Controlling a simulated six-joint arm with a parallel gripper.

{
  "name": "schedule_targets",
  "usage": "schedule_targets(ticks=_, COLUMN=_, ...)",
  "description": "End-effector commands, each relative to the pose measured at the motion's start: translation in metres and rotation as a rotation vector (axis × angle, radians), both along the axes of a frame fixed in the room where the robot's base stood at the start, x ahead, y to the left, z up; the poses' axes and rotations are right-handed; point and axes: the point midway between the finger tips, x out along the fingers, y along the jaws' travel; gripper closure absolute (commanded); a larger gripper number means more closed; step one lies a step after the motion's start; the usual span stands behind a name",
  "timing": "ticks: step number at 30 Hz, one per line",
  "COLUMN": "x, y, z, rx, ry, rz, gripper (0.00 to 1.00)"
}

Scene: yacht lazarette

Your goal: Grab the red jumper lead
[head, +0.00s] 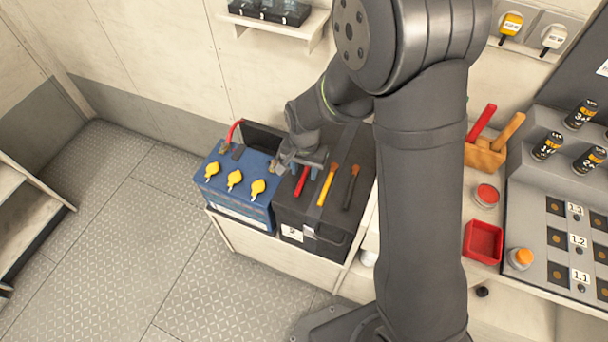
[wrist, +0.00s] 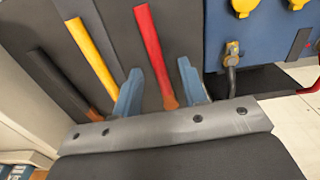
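The red jumper lead (head: 301,181) lies as a straight red bar with a brown end on the black box lid (head: 325,222), beside a yellow one (head: 326,188) and a black one (head: 350,190). In the wrist view, the red lead (wrist: 152,48) runs between the two blue fingers of my gripper (wrist: 161,88), with its brown end near the palm. The fingers are apart, with a gap on each side of the lead. In the head view, my gripper (head: 301,160) is at the lead's far end and hides part of it.
A blue battery (head: 240,205) with yellow caps stands left of the box. A curved red cable (head: 233,129) is at its back. A right-hand counter holds a wooden holder (head: 482,155), a red tray (head: 483,241) and a sloped panel (head: 560,215). Floor lies open at left.

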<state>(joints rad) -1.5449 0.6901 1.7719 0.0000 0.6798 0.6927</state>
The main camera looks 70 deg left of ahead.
Motion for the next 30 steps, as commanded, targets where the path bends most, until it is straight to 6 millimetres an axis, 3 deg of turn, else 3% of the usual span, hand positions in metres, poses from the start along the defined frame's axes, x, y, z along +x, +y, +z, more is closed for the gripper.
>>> schedule_targets(ticks=8, x=0.0, y=0.0, z=-0.002, rx=0.0, ry=0.0, rz=0.0, gripper=0.63)
schedule_targets(ticks=14, x=0.0, y=0.0, z=-0.002, rx=0.0, ry=0.0, rz=0.0, gripper=1.0)
schedule_targets(ticks=24, x=0.0, y=0.0, z=-0.001, rx=0.001, ry=0.0, rz=0.0, gripper=1.0)
schedule_targets(ticks=30, x=0.0, y=0.001, z=0.012, rx=0.003, ry=0.0, rz=0.0, gripper=1.0)
